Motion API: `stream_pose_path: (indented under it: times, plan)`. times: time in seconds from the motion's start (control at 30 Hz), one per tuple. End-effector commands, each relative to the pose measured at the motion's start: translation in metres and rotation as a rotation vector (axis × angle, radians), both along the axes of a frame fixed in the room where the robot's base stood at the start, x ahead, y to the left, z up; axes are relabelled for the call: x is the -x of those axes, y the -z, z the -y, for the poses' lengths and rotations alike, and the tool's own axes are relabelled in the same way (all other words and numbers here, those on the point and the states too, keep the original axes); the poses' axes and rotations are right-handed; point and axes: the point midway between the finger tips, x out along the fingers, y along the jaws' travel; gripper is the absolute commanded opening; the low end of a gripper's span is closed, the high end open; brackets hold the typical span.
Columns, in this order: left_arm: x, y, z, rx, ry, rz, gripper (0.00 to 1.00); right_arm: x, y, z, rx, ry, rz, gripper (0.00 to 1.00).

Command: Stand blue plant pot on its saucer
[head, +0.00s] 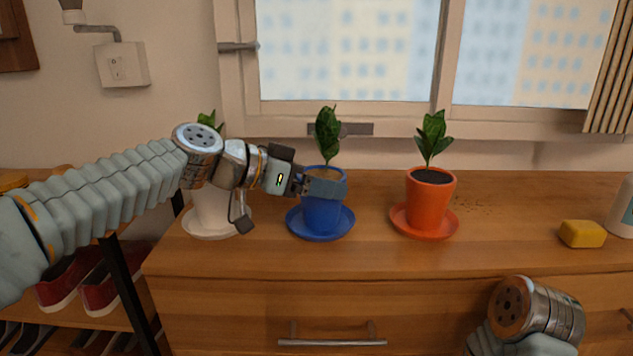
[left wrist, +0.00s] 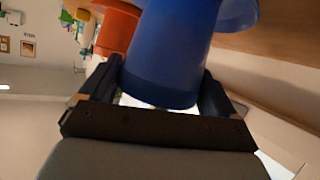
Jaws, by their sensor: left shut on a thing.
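The blue plant pot (head: 321,213) holds a leafy green plant and is upright over its blue saucer (head: 341,228). The pot's base appears within the saucer, but I cannot tell whether it rests fully on it. My left gripper (head: 326,187) comes from the left and is shut on the pot just below its rim. In the left wrist view the blue pot (left wrist: 170,50) is between the two fingers, with part of the blue saucer (left wrist: 238,14) beyond it. On the right, part of my right arm shows, but its gripper is out of view.
An orange pot (head: 431,192) stands on an orange saucer (head: 410,227) to the right. A white pot (head: 211,213), partly hidden by my left arm, stands on the left. A yellow sponge (head: 582,234) lies far right.

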Motion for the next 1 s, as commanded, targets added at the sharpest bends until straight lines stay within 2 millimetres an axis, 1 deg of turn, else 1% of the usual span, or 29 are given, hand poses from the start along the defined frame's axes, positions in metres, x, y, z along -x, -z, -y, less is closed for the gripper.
stream_pose_path:
  times: [0.03,0.07,0.1,0.27,0.4,0.47,0.57,0.8,0.9,1.0]
  plan:
    - [0.000,0.001,0.000,0.000,0.000,0.000,0.93,0.000,0.001,0.001,0.001,0.001,0.000,0.43]
    - [0.000,0.001,0.000,0.000,0.000,0.000,0.98,0.000,0.001,0.001,0.001,0.001,-0.001,0.43]
    - [0.000,0.001,0.000,0.000,0.000,0.000,1.00,0.000,0.001,0.000,0.001,0.001,-0.001,0.43]
    - [0.000,0.001,0.000,0.000,0.000,0.000,1.00,0.000,0.001,0.000,0.001,0.001,-0.001,0.43]
    - [0.001,-0.004,-0.001,0.000,0.000,-0.001,1.00,0.001,-0.004,-0.001,-0.001,-0.002,-0.001,0.43]
    - [0.004,-0.005,-0.009,0.001,-0.001,0.001,1.00,0.000,0.000,-0.001,-0.001,-0.001,0.000,0.43]
    - [0.012,-0.013,-0.027,0.001,-0.004,0.002,1.00,0.000,0.003,0.000,0.000,0.001,0.000,0.43]
    - [0.035,-0.034,-0.073,0.000,-0.004,0.001,1.00,-0.001,0.007,0.002,0.003,0.004,0.001,0.43]
    - [0.042,-0.041,-0.087,0.000,-0.002,0.001,1.00,-0.001,0.007,0.002,0.003,0.004,0.001,0.43]
    - [0.046,-0.045,-0.096,0.000,-0.002,0.000,1.00,-0.001,0.008,0.003,0.004,0.004,0.002,0.43]
